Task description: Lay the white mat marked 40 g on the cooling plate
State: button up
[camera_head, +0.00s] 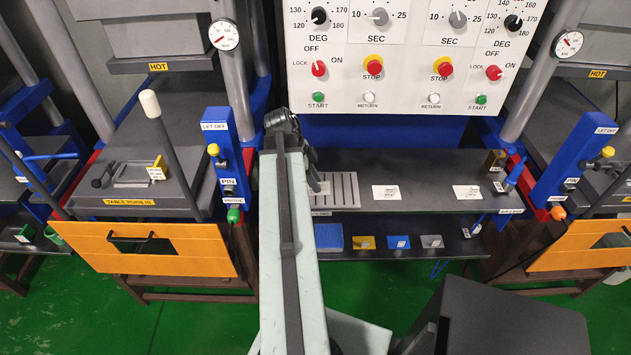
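The cooling plate (344,188) is a grey slotted plate on the dark upper shelf, its left part hidden behind my arm. Two white pieces lie flat on the same shelf: one white mat (386,193) just right of the plate, another white mat (466,192) farther right. Their print is too small to read, so I cannot tell which says 40 g. My gripper (317,186) points down over the left part of the plate. Its fingers are small and dark; I cannot tell whether they are open or hold anything.
The lower shelf (460,246) holds a blue block (329,237) and several small labelled plates. A control panel (405,55) hangs above. Presses with orange guards (158,250) stand left and right. A blue-handled tool (515,172) is at the shelf's right end. Upper shelf space between the white mats is clear.

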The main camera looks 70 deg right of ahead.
jog(key=shift+r, duration=0.1)
jog(key=shift+r+p, duration=0.25)
jog(key=shift+p, duration=0.1)
jog(key=p+v, duration=1)
jog(key=v, duration=0.1)
jog(key=shift+w+r+p, duration=0.25)
jog(key=shift+p, duration=0.1)
jog(key=shift+a, duration=0.1)
jog(key=shift+s, duration=0.1)
